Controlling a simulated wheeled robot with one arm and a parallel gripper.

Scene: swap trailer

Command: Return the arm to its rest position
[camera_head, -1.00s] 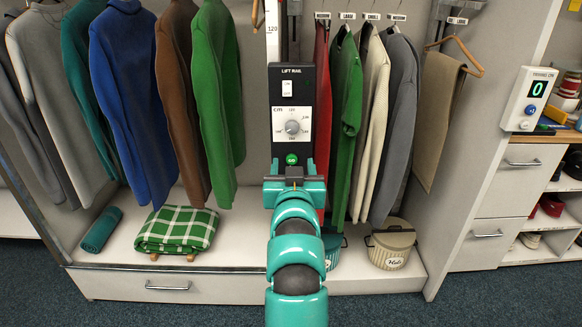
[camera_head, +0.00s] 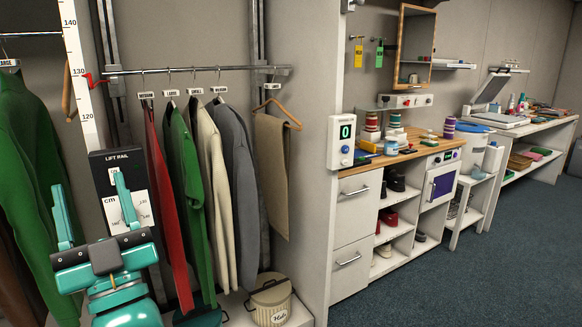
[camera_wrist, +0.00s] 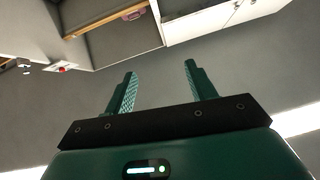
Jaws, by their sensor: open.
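My gripper (camera_head: 92,212) is at the lower left of the head view, its two teal fingers upright and spread apart with nothing between them. It stands in front of the lift rail control box (camera_head: 118,165), hiding much of its lower part. In the wrist view my gripper (camera_wrist: 160,88) is also open and empty, with grey wall beyond its fingers.
Garments hang from a rail (camera_head: 200,70) right of my gripper, with a lidded bin (camera_head: 270,302) below. A white partition (camera_head: 310,170) separates them from a wooden-topped counter (camera_head: 405,150). Carpeted floor (camera_head: 470,270) at the right is clear.

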